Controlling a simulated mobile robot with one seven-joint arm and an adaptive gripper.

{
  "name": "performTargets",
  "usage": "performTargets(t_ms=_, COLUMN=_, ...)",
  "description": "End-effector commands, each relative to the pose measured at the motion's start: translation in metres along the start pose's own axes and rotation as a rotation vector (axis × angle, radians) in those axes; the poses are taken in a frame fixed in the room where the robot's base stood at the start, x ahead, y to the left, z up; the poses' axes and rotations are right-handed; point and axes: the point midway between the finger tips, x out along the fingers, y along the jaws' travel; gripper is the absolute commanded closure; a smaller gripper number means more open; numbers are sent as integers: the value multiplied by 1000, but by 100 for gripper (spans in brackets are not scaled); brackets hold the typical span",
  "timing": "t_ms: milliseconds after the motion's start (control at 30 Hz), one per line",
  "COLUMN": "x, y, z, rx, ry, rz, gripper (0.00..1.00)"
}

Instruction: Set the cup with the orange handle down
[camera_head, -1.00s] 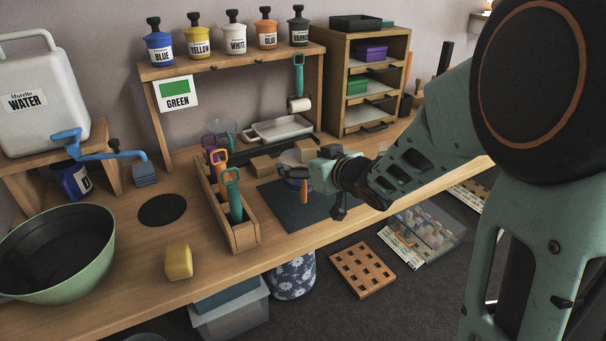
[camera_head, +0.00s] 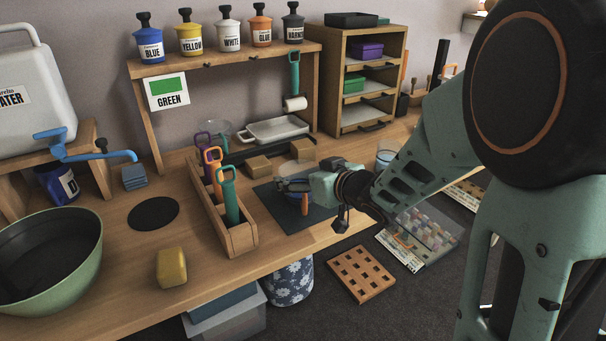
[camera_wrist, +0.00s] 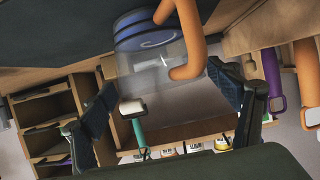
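The cup with the orange handle (camera_head: 293,186) is clear with blue at its base. It is over the dark mat (camera_head: 284,218) on the bench, with its orange handle (camera_head: 304,205) facing the front. I cannot tell whether the base touches the mat.
A wooden tool caddy (camera_head: 240,239) with coloured handles stands left of the mat. Wooden blocks (camera_head: 258,165) and a white tray (camera_head: 279,130) lie behind it. Another glass (camera_head: 385,159) stands to the right, near my arm. The bench's front edge is close to the mat.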

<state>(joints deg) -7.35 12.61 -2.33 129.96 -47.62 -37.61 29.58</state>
Motion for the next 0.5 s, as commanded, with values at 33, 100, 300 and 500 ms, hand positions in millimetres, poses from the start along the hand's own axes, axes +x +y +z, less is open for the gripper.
performTargets(t_ms=33, x=0, y=0, z=0, rx=0, ry=0, rz=0, gripper=10)
performTargets(t_ms=100, x=0, y=0, z=0, rx=0, ry=0, rz=0, gripper=10)
performTargets(t_ms=300, x=0, y=0, z=-1, rx=0, ry=0, rz=0, gripper=10)
performTargets(t_ms=500, x=-16, y=1, z=-6, rx=-1, ry=1, rz=2, gripper=10)
